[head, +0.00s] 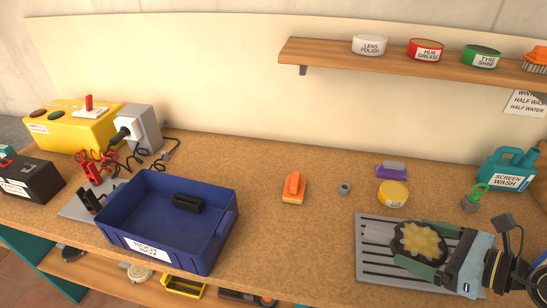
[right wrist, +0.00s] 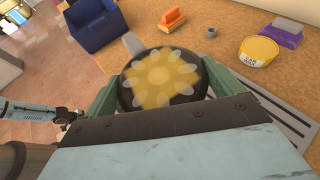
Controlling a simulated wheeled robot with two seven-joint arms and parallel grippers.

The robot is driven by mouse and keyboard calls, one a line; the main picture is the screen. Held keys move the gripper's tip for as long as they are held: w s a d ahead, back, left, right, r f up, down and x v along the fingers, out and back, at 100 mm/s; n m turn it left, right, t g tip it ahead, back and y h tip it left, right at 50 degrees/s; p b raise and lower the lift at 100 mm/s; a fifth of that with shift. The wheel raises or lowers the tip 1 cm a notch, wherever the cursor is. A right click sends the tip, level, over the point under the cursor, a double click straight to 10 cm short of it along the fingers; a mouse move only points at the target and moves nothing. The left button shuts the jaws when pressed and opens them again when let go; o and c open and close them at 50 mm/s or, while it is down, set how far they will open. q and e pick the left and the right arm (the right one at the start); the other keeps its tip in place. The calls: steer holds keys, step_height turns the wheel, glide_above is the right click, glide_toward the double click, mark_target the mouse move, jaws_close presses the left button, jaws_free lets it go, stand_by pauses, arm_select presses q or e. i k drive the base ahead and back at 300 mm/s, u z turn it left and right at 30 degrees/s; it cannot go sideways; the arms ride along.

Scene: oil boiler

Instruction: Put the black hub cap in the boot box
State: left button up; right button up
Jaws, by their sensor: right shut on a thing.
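The black hub cap (head: 397,246) is a dark disc with a yellow and pale petal-shaped face. My right gripper (head: 420,243) is shut on it, with green fingers on either side, over the grey ribbed tray. In the right wrist view the hub cap (right wrist: 128,96) sits between both fingers. The boot box (head: 218,238) is an open blue box with a white label, at left on the bench. A black block (head: 188,202) lies inside it. A pale blue arm part, seemingly my left arm's end (right wrist: 65,115), shows small at left in the right wrist view; its jaws are unclear.
The grey ribbed tray (head: 375,273) lies under my right gripper. An orange brush (head: 293,187), a small grey nut (head: 344,188) and a yellow tin (head: 393,194) stand behind. A shelf (head: 330,54) with tins hangs above. The bench between box and tray is clear.

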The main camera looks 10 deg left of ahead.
mark_target(196, 228)
steer(key=k, duration=0.25)
steer(key=z, duration=2.85)
steer(key=k, duration=2.3)
steer(key=u, duration=2.15)
steer(key=i, duration=0.5)
steer(key=u, duration=0.05)
